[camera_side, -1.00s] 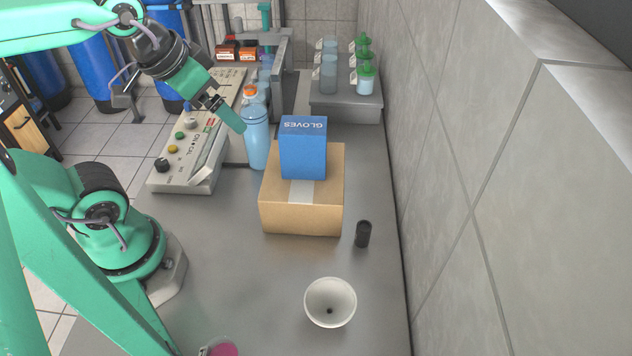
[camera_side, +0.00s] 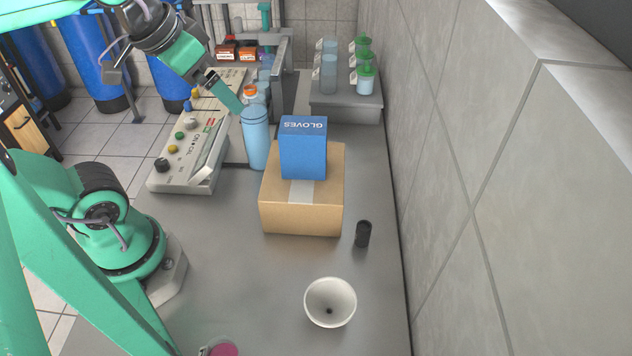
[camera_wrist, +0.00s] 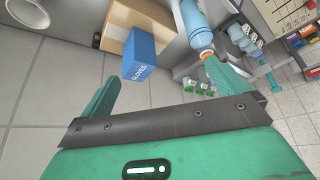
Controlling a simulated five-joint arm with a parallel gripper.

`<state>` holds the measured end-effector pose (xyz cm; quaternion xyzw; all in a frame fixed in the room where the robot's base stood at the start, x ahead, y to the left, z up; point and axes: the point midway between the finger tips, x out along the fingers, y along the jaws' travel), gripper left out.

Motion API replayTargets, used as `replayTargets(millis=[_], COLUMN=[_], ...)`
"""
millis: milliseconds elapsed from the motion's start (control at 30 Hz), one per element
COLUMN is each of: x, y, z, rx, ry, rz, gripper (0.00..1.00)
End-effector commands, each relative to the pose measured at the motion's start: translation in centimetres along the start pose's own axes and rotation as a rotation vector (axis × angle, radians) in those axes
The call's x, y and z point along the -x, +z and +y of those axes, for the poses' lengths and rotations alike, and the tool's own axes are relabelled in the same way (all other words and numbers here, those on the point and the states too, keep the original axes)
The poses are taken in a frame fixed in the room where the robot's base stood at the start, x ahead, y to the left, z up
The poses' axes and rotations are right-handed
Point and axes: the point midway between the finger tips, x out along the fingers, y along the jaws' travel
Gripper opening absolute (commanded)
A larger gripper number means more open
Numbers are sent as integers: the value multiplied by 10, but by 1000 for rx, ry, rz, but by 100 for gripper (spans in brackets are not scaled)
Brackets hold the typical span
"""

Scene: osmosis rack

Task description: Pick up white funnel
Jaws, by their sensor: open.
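The white funnel (camera_side: 330,302) sits on the grey bench in the side view, near the front, with its wide mouth facing up and a dark hole at its centre. Part of it shows at the top left of the wrist view (camera_wrist: 28,13). My gripper (camera_side: 236,106) is high up at the back left in the side view, far from the funnel, in front of or beside the blue bottle's top. In the wrist view its two green fingers (camera_wrist: 160,88) are spread apart with nothing between them.
A cardboard box (camera_side: 300,222) with a blue gloves box (camera_side: 303,150) on top stands mid-bench. Beside it are a blue bottle (camera_side: 255,140) and a control panel (camera_side: 188,150). A small black cylinder (camera_side: 363,234) stands behind the funnel. A tiled wall (camera_side: 480,200) bounds the right. Bench around the funnel is clear.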

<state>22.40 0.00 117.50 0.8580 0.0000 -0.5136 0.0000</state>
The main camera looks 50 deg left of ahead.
Motion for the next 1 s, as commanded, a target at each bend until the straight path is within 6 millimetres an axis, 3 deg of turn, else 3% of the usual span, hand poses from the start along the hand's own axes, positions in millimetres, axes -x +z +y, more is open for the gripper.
replayTargets(millis=[100, 467, 767, 1000], x=[13, 11, 9, 9], y=[-9, -30, -45, -39], z=[3, 50, 126, 196], rx=[-7, -111, -259, -389], ry=[6, 82, 145, 165], rz=[-6, -108, -244, -350], gripper=[100, 100, 100, 100])
